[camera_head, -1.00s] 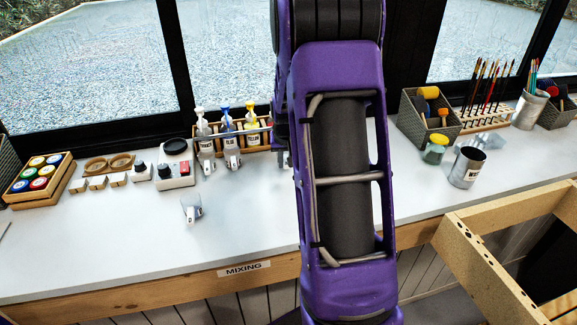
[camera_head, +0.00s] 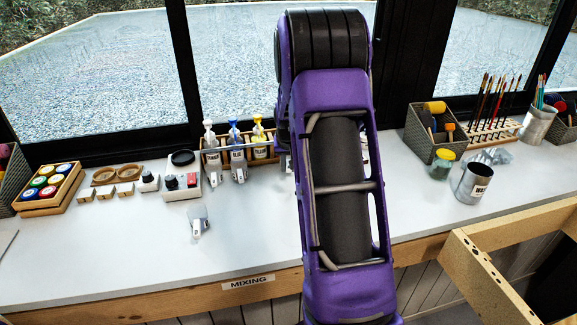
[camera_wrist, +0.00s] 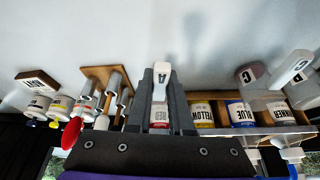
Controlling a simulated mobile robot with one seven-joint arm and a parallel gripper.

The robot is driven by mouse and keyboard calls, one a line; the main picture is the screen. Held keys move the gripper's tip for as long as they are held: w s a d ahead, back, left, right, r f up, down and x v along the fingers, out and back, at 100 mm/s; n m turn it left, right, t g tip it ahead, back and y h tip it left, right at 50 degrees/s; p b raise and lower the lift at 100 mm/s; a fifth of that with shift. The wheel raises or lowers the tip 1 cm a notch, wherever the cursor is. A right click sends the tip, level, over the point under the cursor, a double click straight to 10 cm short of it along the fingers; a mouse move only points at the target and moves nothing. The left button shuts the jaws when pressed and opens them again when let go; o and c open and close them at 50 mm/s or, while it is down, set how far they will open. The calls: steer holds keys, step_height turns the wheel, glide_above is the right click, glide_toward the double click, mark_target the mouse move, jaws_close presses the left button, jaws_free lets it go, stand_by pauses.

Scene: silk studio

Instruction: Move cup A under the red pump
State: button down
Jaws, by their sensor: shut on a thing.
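Cup A (camera_wrist: 161,88) shows its white lettered handle between the fingers of my gripper (camera_wrist: 163,76) in the wrist view, where lettering appears upside down. My gripper is shut on this handle. The red bottle (camera_wrist: 159,125) shows only a strip of its label just past the cup, partly covered by the cup and fingers. Its pump head cannot be made out. I cannot tell whether the cup is directly under its spout. In the head view, my arm hides the gripper, cup A and the red bottle.
The yellow bottle (camera_head: 259,142) and blue bottle (camera_head: 236,143) stand in a wooden rack (camera_head: 213,160). Two cups stand in front of the rack's left part; another cup (camera_head: 199,225) stands nearer. Paint pots (camera_head: 47,183) are left, and a metal can (camera_head: 471,183) right.

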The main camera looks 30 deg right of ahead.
steer(key=shift+f+b, duration=0.45)
steer(key=shift+f, duration=0.15)
steer(key=c, duration=0.7)
jaws_free()
steer(key=shift+c, duration=0.2)
steer(key=shift+r, duration=0.1)
steer(key=p+v, duration=0.1)
steer(key=v, duration=1.6)
steer(key=shift+r+p, duration=0.2)
steer(key=shift+p, duration=0.1)
